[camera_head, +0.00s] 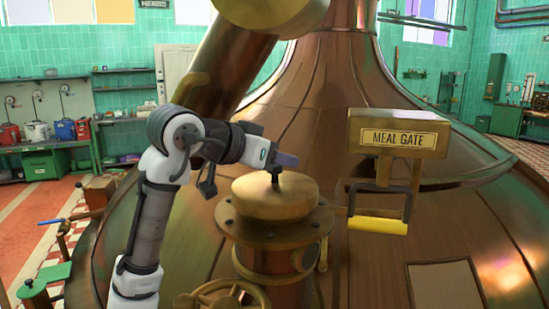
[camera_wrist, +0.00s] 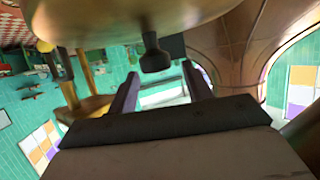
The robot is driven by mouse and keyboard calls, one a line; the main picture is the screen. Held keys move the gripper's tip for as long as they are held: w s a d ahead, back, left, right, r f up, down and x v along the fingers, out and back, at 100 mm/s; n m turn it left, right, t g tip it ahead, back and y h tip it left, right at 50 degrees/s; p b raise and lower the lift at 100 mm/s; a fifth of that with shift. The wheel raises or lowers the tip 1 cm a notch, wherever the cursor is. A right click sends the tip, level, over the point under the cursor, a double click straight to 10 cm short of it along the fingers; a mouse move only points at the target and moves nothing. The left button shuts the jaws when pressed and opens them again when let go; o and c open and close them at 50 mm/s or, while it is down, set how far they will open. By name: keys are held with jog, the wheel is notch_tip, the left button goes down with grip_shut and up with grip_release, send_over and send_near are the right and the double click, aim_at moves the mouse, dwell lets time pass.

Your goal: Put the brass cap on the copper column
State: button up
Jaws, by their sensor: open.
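The brass cap (camera_head: 272,200) is a thick round disc with a dark knob (camera_head: 274,179) on top. It rests flat and roughly centred on the bolted flange of the copper column (camera_head: 277,262). My gripper (camera_head: 286,159) is just above the cap, beside the knob. In the wrist view, which appears upside down, the cap (camera_wrist: 120,18) fills the top and its knob (camera_wrist: 155,58) points down. The two fingers of my gripper (camera_wrist: 160,70) are apart, with the knob in line with the gap between them. I cannot tell whether either finger touches the knob.
A brass box marked MEAL GATE (camera_head: 398,134) with a yellow handle (camera_head: 378,225) stands close on the right. A handwheel (camera_head: 232,294) is below the column. The big copper kettle (camera_head: 455,235) rises behind. A green workbench (camera_head: 45,163) is far left.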

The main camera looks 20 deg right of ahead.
jog(key=b+v, duration=0.4)
jog(key=v, duration=0.8)
jog(key=shift+r, duration=0.3)
jog(key=shift+o, duration=0.5)
dwell(1.4)
jog(key=shift+a, duration=0.15)
